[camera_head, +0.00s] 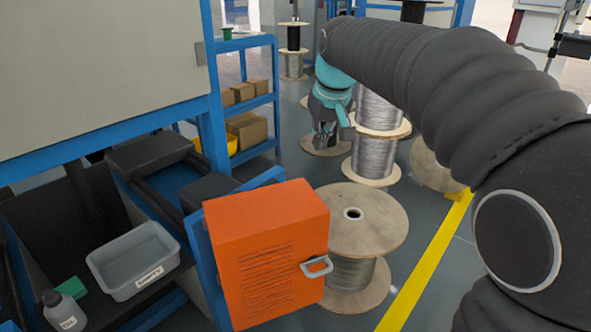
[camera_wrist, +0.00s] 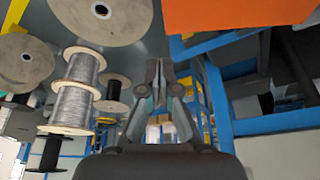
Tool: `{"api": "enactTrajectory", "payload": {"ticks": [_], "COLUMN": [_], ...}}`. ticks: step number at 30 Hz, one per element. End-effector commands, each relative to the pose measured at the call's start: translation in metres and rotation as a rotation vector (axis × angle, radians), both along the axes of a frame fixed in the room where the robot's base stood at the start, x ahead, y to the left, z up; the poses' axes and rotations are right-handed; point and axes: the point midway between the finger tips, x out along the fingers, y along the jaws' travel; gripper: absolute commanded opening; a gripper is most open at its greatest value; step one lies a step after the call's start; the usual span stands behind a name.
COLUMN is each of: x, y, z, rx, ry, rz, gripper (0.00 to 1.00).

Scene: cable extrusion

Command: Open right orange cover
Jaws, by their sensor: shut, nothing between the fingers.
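The orange cover (camera_head: 265,250) is a box-shaped hood with slotted vents, at the lower middle of the head view. It looks closed over what is behind it, which I cannot see. Its grey handle (camera_head: 316,267) sticks out at the right edge of its front. In the wrist view, part of the orange cover (camera_wrist: 240,12) shows at the top right. My gripper (camera_head: 334,138) is behind and above the cover, apart from it, with its fingers pointing down. In the wrist view my gripper (camera_wrist: 160,85) has its fingers together with nothing between them.
A wooden spool (camera_head: 365,215) stands right beside the cover. More wire spools (camera_head: 375,155) stand behind it. A blue shelf (camera_head: 262,100) holds cardboard boxes. A grey bin (camera_head: 135,262) and a bottle (camera_head: 65,312) are at lower left. Floor is free near the yellow line (camera_head: 425,268).

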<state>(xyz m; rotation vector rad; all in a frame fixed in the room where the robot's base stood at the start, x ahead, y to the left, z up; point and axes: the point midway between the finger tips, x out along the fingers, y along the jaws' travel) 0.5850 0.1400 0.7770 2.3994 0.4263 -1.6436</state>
Motion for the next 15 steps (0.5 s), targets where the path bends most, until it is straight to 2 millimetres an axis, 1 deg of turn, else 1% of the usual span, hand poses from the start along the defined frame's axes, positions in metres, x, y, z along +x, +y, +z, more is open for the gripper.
{"api": "enactTrajectory", "payload": {"ticks": [1, 3, 6, 10, 15], "x": [0.017, 0.034, 0.053, 0.066, 0.072], "y": [0.014, 0.030, 0.048, 0.062, 0.068], "z": [-0.010, -0.017, -0.025, -0.031, -0.039], "rx": [-0.003, -0.005, -0.007, -0.009, -0.010], "ry": [0.010, 0.017, 0.025, 0.030, 0.033], "rz": [0.023, 0.049, 0.077, 0.098, 0.107], "gripper": [0.00, 0.00, 0.00, 0.00, 0.00]}}
